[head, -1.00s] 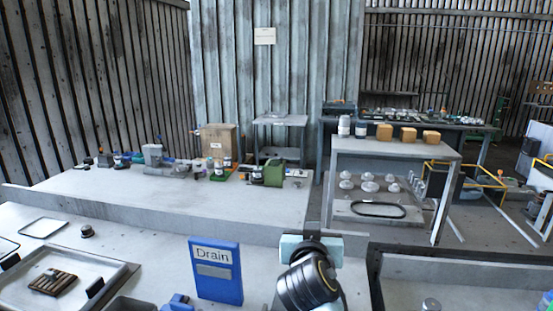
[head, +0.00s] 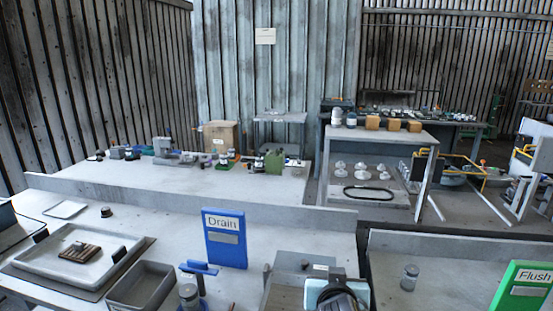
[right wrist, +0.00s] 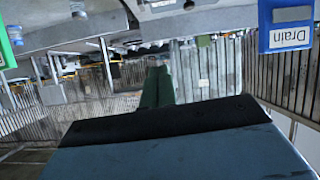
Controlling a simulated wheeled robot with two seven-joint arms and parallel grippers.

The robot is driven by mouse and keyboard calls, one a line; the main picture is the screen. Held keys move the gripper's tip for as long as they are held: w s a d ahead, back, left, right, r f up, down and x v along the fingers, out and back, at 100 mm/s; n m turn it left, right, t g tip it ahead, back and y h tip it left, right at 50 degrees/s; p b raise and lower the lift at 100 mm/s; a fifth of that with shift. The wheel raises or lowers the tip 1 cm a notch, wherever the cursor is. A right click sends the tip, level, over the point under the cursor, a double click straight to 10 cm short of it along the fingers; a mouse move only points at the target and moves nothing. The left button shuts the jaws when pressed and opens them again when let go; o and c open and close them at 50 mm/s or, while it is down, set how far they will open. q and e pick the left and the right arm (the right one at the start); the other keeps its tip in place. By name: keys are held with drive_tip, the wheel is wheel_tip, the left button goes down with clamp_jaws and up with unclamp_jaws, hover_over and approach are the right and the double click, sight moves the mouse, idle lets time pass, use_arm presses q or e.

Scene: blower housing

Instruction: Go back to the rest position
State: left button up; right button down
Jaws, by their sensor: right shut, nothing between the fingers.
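My right gripper (right wrist: 157,88) shows in the right wrist view as two narrow green fingers closed together, with nothing between them. That view is upside down, and the fingers are clear of any object. In the head view, part of my right arm (head: 338,292) shows at the bottom edge, right of centre, in black and light blue; its fingers cannot be made out there. My left gripper is out of both views.
A blue Drain sign (head: 225,238) stands on the near bench, with a grey bin (head: 141,287) and a tray (head: 30,261) holding a brown slotted block (head: 80,252) to its left. A green Flush sign (head: 521,288) and a grey jar (head: 409,277) are at right.

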drive_tip(key=s+d+f+n+g+y, duration=0.1)
drive_tip(key=s+d+f+g, duration=0.25)
drive_tip(key=s+f, duration=0.4)
drive_tip(key=s+d+f+g, duration=0.2)
drive_tip(key=s+d+f, duration=0.25)
drive_tip(key=s, duration=0.65)
drive_tip(key=s+d+f+n+g+y, duration=0.2)
drive_tip(key=s+n+g, duration=0.15)
drive_tip(key=s, duration=1.05)
wheel_tip(320, 180, down, 28)
drive_tip(key=g+b, duration=0.1)
drive_tip(key=b, duration=0.4)
use_arm(q)
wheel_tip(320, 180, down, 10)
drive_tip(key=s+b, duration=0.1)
drive_tip(key=b, duration=0.4)
use_arm(e)
drive_tip(key=s+d+f+g, duration=0.1)
drive_tip(key=s+d+f, duration=0.1)
drive_tip(key=s+f, duration=1.6)
drive_tip(key=shift+d+f+g, duration=0.3)
drive_tip(key=shift+f, duration=1.75)
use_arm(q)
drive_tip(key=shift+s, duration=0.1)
use_arm(e)
drive_tip(key=shift+m, duration=0.25)
